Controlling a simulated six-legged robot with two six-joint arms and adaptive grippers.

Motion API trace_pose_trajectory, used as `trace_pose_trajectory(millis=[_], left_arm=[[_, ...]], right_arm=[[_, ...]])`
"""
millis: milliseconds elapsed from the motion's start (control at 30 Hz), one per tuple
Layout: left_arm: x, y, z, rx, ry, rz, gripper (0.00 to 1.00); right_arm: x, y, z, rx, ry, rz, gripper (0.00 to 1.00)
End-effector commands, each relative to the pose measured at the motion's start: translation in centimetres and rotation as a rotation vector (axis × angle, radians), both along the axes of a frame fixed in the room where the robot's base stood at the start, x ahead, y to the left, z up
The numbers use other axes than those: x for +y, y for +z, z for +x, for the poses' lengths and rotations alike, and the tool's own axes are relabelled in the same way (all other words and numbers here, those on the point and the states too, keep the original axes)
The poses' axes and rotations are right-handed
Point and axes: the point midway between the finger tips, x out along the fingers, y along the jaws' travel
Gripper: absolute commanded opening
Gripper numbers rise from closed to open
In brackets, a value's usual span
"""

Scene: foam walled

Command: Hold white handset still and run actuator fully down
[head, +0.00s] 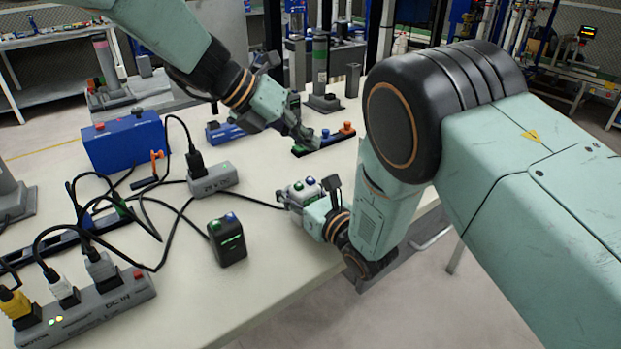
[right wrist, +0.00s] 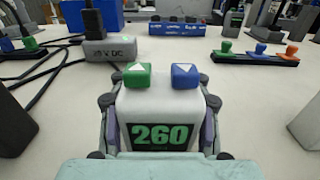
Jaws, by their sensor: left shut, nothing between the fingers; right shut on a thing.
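The white handset (head: 301,191) is near the right table edge, with a green and a blue button on top. In the right wrist view the handset (right wrist: 160,106) faces me upright, its display reading 260 in green. Both buttons carry white triangles. My right gripper (head: 293,198) is shut on it, one finger on each side. My left gripper (head: 303,138) is shut and empty, beyond the handset, close to a black strip with green, blue and orange knobs (head: 328,141). Upright grey columns with a green band (head: 320,65) and a pink band (head: 104,60) stand behind; which one is the actuator I cannot tell.
A dark handset (head: 228,241) stands nearer on the table. A grey DC box (head: 214,180), a blue box (head: 124,142), loose black cables and a grey power strip (head: 90,312) fill the left side. The front middle of the table is clear.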

Motion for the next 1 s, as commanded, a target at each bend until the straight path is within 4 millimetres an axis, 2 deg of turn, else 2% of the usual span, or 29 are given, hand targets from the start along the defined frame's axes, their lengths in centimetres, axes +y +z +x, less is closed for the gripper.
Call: trace_pose_trajectory(millis=[333, 367, 833, 1000], left_arm=[[0.01, -0.03, 0.00, 0.000, 0.000, 0.000, 0.00], [0.01, -0.03, 0.00, 0.000, 0.000, 0.000, 0.00], [0.01, -0.03, 0.00, 0.000, 0.000, 0.000, 0.00], [0.01, -0.03, 0.00, 0.000, 0.000, 0.000, 0.00]], right_arm=[[0.00, 0.03, 0.01, -0.001, 0.000, 0.001, 0.00], [0.00, 0.03, 0.01, -0.001, 0.000, 0.001, 0.35], [0.00, 0.01, 0.00, 0.000, 0.000, 0.000, 0.74], [0.00, 0.00, 0.00, 0.000, 0.000, 0.000, 0.74]])
